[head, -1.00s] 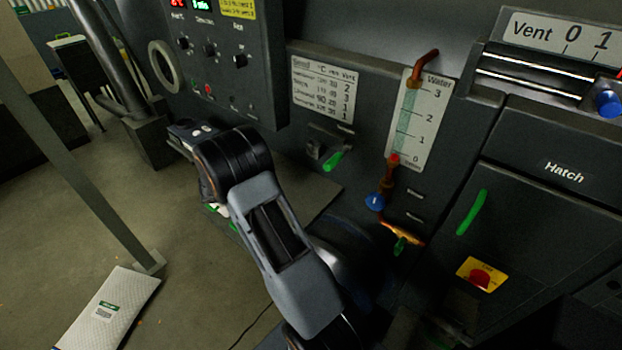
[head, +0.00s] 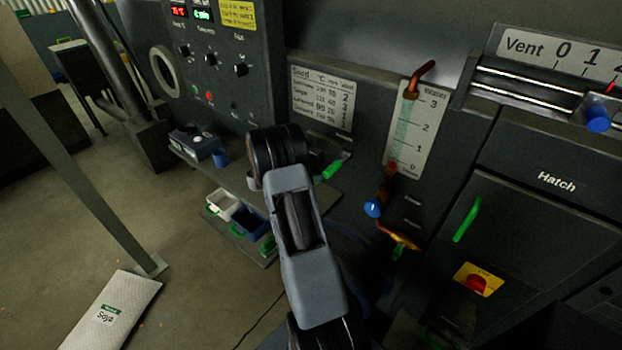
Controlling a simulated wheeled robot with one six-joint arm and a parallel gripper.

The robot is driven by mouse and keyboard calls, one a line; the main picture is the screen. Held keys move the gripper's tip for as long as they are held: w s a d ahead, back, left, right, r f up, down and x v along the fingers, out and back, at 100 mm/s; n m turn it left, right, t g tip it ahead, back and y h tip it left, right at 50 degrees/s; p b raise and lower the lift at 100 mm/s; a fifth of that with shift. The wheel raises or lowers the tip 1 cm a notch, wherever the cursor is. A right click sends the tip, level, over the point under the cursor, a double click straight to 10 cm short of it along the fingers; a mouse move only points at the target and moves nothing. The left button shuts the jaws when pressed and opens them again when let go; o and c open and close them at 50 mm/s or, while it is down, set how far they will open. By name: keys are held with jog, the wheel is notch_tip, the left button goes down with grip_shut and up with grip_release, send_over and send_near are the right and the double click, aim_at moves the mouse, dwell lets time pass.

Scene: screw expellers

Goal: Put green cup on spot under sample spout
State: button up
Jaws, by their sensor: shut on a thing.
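The sample spout with its green lever (head: 332,169) is on the machine front, right of my arm's black joint. My arm covers part of the spout and the place beneath it. I cannot make out the green cup; it may be behind my arm. My gripper's fingers are also hidden behind my arm, so no grip can be seen.
A blue cup (head: 221,157) stands beside a dark box (head: 195,141) on a ledge at left. Low down are a white bin (head: 222,203) and a dark blue bin (head: 248,222). A blue valve knob (head: 373,208) and copper pipe are right of my arm. A sack (head: 112,312) lies on the floor.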

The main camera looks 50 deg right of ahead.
jog(key=shift+f, duration=1.25)
jog(key=shift+f, duration=0.1)
jog(key=shift+f, duration=0.15)
jog(key=o, duration=0.9)
